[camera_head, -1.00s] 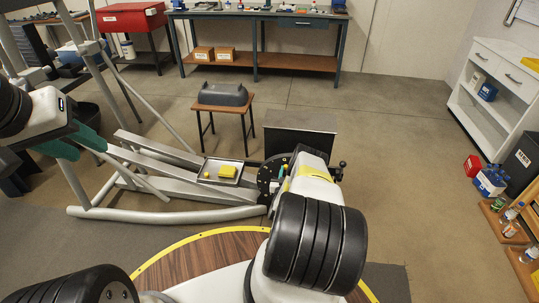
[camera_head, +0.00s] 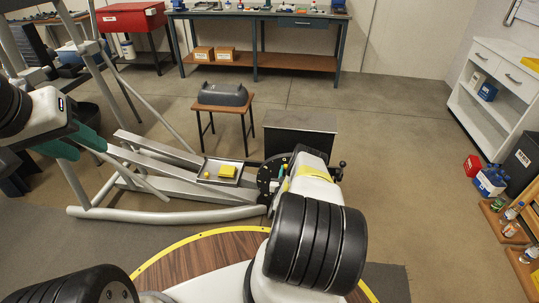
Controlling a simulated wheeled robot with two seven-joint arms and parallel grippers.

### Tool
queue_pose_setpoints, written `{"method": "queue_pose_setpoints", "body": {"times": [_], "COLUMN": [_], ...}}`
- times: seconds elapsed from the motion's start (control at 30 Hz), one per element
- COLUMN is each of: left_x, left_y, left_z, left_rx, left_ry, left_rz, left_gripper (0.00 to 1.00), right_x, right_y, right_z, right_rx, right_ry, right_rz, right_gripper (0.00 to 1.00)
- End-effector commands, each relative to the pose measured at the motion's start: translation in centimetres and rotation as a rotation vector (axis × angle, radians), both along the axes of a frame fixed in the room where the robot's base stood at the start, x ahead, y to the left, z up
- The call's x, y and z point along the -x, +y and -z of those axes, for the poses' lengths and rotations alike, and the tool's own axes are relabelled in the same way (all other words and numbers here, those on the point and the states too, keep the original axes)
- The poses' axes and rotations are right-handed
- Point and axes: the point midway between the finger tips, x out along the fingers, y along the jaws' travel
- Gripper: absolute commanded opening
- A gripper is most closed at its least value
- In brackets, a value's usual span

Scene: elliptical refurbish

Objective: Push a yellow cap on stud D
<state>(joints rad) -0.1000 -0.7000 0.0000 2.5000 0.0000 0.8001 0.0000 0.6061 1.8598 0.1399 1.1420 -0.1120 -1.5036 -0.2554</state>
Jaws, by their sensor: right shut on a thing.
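A black round disc (camera_head: 268,183) with several small studs stands at the front of the grey elliptical machine; its stud letters are too small to read. My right gripper (camera_head: 285,171) is at the disc's right side, mostly hidden by my own wrist. It is shut on a small yellow cap (camera_head: 285,168), of which only a little shows; I cannot tell whether the cap touches a stud. A small yellow piece (camera_head: 206,174), likely another cap, lies in the tray (camera_head: 212,160). My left gripper (camera_head: 88,138), with teal fingers, is at the left by the machine's upright bars, away from the disc; its opening is unclear.
A yellow block (camera_head: 228,171) lies in the tray. A grey cover (camera_head: 222,95) sits on a small stool behind the machine, and a dark box (camera_head: 301,135) stands behind the disc. A white shelf unit (camera_head: 492,95) is at the right. Floor between is clear.

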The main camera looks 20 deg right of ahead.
Motion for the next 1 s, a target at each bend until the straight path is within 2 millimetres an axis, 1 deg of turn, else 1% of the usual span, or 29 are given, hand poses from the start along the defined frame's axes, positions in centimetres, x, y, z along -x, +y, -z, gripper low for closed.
{"method": "queue_pose_setpoints", "body": {"times": [0.77,0.8,0.87,0.9,1.0], "left_x": [0.0,0.0,0.0,0.0,0.0], "left_y": [0.0,0.0,0.0,0.0,0.0], "left_z": [0.0,0.0,0.0,0.0,0.0], "left_rx": [0.0,0.0,0.0,0.0,0.0], "left_ry": [0.0,0.0,0.0,0.0,0.0], "left_rz": [0.0,0.0,0.0,0.0,0.0], "left_gripper": [0.36,0.36,0.36,0.36,0.36], "right_x": [-0.65,-0.65,-0.65,-0.65,-0.64], "right_y": [-0.39,-0.39,-0.39,-0.39,-0.38], "right_z": [0.0,-0.01,-0.01,0.0,0.0], "right_rx": [0.0,0.0,0.0,0.0,0.0], "right_ry": [0.0,0.0,0.0,0.0,0.0], "right_rz": [0.0,0.0,0.0,0.0,0.0], "right_gripper": [0.0,0.23,0.35,0.43,0.43]}}
